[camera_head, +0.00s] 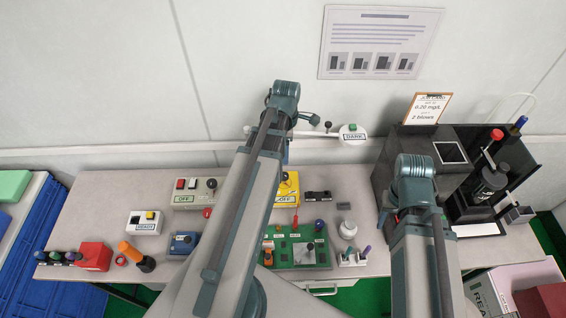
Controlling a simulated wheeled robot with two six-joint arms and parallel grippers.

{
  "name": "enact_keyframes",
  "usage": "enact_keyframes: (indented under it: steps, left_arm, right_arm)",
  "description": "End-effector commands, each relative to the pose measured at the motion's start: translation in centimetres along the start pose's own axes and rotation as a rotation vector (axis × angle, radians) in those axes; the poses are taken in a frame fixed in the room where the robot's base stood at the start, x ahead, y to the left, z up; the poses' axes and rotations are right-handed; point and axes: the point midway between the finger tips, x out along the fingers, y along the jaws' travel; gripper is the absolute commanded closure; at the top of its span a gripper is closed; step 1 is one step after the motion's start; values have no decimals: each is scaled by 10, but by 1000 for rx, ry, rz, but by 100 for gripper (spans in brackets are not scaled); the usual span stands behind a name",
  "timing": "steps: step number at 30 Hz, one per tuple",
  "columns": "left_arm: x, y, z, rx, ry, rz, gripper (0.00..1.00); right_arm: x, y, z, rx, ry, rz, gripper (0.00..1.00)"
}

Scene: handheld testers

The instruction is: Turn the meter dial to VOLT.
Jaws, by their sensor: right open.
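The meter appears to be the yellow handheld unit (292,188) near the back middle of the bench. A label on its front reads OFF. My left arm stands in front of it and hides its left part, so I cannot make out where its dial points.
A grey box (180,186) labelled OFF, a white READY box (138,223) and a blue unit (184,243) stand left. A green board (325,256) lies in front of the meter.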

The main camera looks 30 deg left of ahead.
Motion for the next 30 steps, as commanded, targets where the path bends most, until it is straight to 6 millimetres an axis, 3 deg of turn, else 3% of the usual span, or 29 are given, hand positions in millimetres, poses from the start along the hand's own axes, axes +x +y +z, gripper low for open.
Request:
enact_keyframes:
  steps: [14, 30]
  left_arm:
    - [6, 2, -3, -29, -2, 1, 28]
    - [71, 2, -3, -27, -2, 0, 28]
  right_arm:
    - [6, -1, 0, 0, 0, 0, 50]
    - [70, -7, -4, 1, 0, 0, 50]
